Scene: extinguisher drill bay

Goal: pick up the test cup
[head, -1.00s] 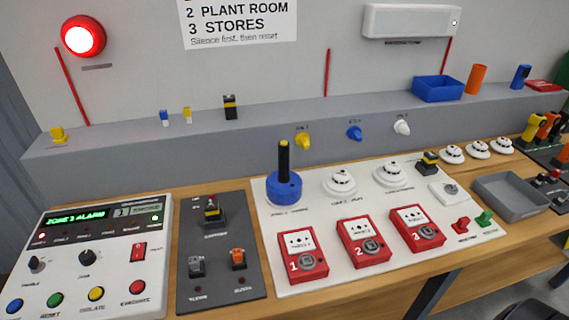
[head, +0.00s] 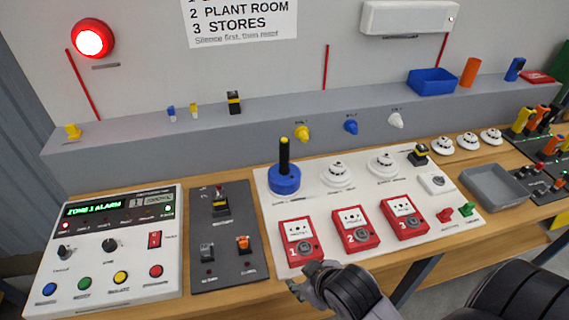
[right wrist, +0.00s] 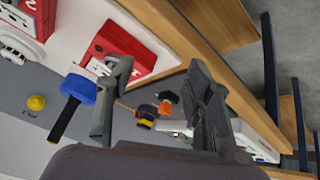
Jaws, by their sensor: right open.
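The test cup (head: 285,182) is a blue cup with an upright black handle tipped in yellow. It sits on the white panel (head: 266,218) in the first detector position, left of two bare white detectors, and hides what is under it. In the right wrist view the blue cup (right wrist: 78,87) lies left of the fingers, clear of them. My right gripper (head: 303,282) is open and empty at the bench's front edge, in front of call points 1 and 2. Its spread fingers (right wrist: 158,76) also show in the right wrist view. My left gripper is not in view.
Red call points (head: 356,229) stand between my right gripper and the detectors. The alarm panel (head: 110,250) and a dark switch plate (head: 229,260) are at left. A grey tray (head: 492,188) is at right. A grey ledge (head: 270,130) with knobs runs behind.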

